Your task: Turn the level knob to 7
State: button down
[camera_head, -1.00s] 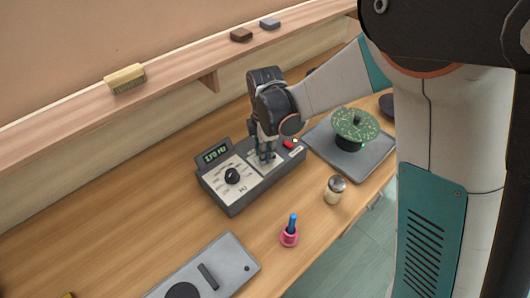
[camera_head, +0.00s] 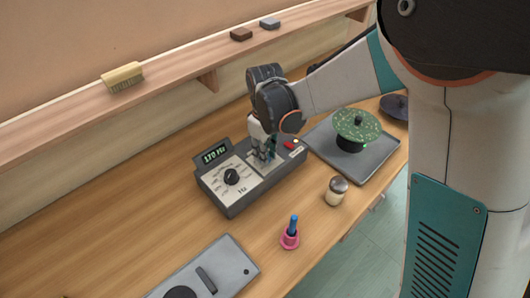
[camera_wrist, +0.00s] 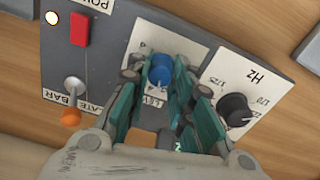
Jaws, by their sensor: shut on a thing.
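The level knob (camera_wrist: 160,72) is blue and sits on a white scale panel of the grey control box (camera_head: 232,207). In the wrist view the teal fingers of my gripper (camera_wrist: 160,82) stand on both sides of it, shut on it. The fingers cover much of its scale, so I cannot read its setting. In the head view my gripper (camera_head: 264,157) points down onto the right half of the box and hides the knob.
The box carries a black Hz knob (camera_wrist: 235,109), a red switch (camera_wrist: 79,29), an orange-tipped toggle (camera_wrist: 71,115) and a display (camera_head: 215,154). A green patterned disc (camera_head: 355,124), a jar (camera_head: 336,191) and a pink holder (camera_head: 289,239) stand nearby.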

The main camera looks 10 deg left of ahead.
jog(key=m, duration=0.5)
jog(key=shift+m+b, duration=0.3)
jog(key=m, duration=1)
jog(key=shift+m+b, duration=0.35)
jog(key=shift+m, duration=2.35)
jog(key=c, duration=1.4)
grip_release()
jog(key=shift+o, duration=0.2)
